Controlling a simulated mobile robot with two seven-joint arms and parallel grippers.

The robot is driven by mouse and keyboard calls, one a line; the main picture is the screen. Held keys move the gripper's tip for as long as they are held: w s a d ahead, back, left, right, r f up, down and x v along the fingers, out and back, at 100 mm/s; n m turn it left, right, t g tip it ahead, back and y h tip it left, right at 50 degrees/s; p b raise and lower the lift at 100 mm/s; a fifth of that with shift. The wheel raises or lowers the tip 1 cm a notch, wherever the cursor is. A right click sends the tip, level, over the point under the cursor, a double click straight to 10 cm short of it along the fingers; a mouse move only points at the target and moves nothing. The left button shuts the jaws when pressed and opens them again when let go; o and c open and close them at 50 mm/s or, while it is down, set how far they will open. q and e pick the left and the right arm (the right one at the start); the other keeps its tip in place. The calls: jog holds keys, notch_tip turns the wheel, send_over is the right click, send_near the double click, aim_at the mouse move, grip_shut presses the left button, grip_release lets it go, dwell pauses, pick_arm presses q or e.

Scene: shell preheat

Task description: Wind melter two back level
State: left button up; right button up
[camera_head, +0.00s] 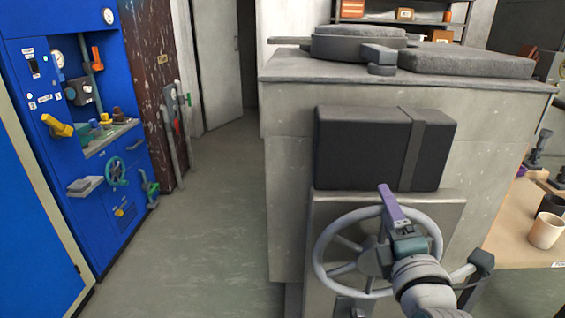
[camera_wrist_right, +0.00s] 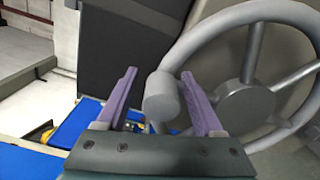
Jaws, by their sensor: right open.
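The melter (camera_head: 360,100) is a large grey block with a round lid on top and a black box on its front. A grey spoked handwheel (camera_head: 322,250) is mounted low on that front; it also fills the right of the right wrist view (camera_wrist_right: 250,12). A cylindrical grey knob (camera_wrist_right: 161,97) stands out from the wheel's rim. My right gripper (camera_wrist_right: 163,88) is open, its two purple fingers on either side of the knob in that view. I cannot tell if they touch it. In the head view my right gripper (camera_head: 388,205) covers part of the wheel. My left gripper is out of view.
A blue control panel (camera_head: 75,110) with a teal handwheel (camera_head: 115,171) stands at the left. A clear floor aisle (camera_head: 220,180) lies between it and the melter. At the right a bench (camera_head: 515,215) holds a cream cup (camera_head: 545,231) and a dark cup (camera_head: 552,204).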

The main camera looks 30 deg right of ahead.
jog(key=p+v, duration=0.2)
jog(key=v, duration=0.7)
jog(key=shift+s+p, duration=0.25)
jog(key=shift+p, duration=0.1)
